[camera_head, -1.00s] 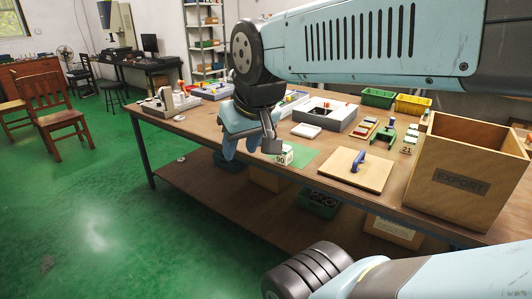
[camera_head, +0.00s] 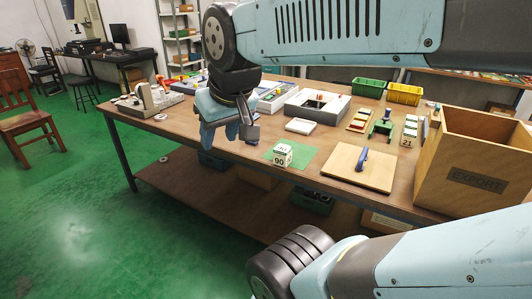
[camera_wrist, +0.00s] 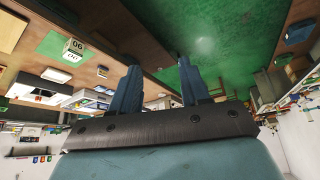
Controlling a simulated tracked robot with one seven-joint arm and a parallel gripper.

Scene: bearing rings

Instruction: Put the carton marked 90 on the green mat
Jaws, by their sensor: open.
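The small white carton marked 90 (camera_head: 282,155) stands upright on the green mat (camera_head: 309,153) on the workbench. The carton also shows upside down in the wrist view (camera_wrist: 74,48), with the mat (camera_wrist: 53,45) around it. My gripper (camera_head: 228,138) is left of the carton and apart from it, near the bench's front edge. In the wrist view its two fingers (camera_wrist: 158,82) are spread with nothing between them.
A wooden board with a blue handle (camera_head: 347,168) lies right of the mat. The tall wooden EXPORT box (camera_head: 475,181) stands at the right end. A white lid (camera_head: 300,126) and a grey tray (camera_head: 335,116) lie behind the mat. Green and yellow bins (camera_head: 404,94) stand farther back.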

